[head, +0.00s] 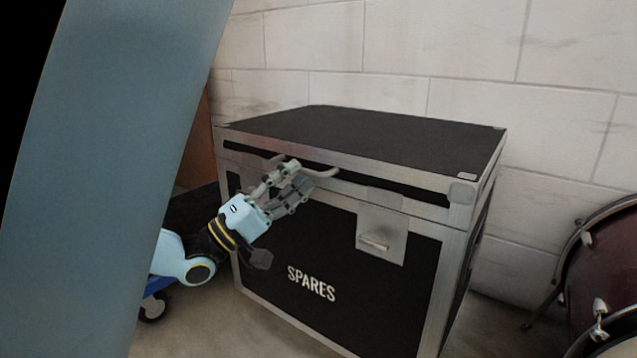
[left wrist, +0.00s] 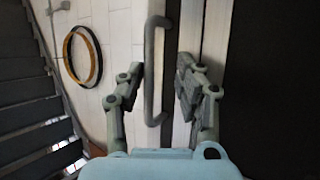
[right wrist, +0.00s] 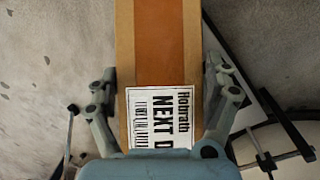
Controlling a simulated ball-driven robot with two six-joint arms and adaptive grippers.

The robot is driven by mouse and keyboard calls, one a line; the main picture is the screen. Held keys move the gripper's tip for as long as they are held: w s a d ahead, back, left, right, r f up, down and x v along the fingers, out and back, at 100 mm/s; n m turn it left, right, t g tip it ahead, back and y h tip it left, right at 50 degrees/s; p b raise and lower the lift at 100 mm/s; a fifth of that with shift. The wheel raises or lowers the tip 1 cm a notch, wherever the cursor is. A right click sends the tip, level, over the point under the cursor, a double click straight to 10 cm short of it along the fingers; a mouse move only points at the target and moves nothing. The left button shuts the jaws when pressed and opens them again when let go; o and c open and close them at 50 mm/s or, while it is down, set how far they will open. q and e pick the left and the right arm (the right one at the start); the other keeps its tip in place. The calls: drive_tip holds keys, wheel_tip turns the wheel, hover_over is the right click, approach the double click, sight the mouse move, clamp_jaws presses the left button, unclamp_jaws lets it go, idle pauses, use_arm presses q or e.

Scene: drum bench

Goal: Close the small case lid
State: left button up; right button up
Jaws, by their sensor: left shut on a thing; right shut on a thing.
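The case (head: 350,255) is black with metal edges and "SPARES" on its front. Its lid (head: 390,140) lies down over the body, level by eye; I cannot tell if a thin gap is left at the seam. My left gripper (head: 305,177) is shut on the grey bar handle (head: 328,173) at the lid's front. In the left wrist view the handle (left wrist: 152,100) stands between the fingers. My right gripper (right wrist: 161,85) shows only in the right wrist view, its fingers on both sides of a brown box (right wrist: 165,40) with a printed white label.
A latch plate (head: 382,235) with a small lever sits on the case front. A dark red drum (head: 605,265) with metal fittings stands at the right. A pale block wall (head: 430,50) is behind the case. A large blue-grey shape covers the left of the head view.

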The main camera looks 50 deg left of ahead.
use_arm(q)
drive_tip(key=v, duration=1.2)
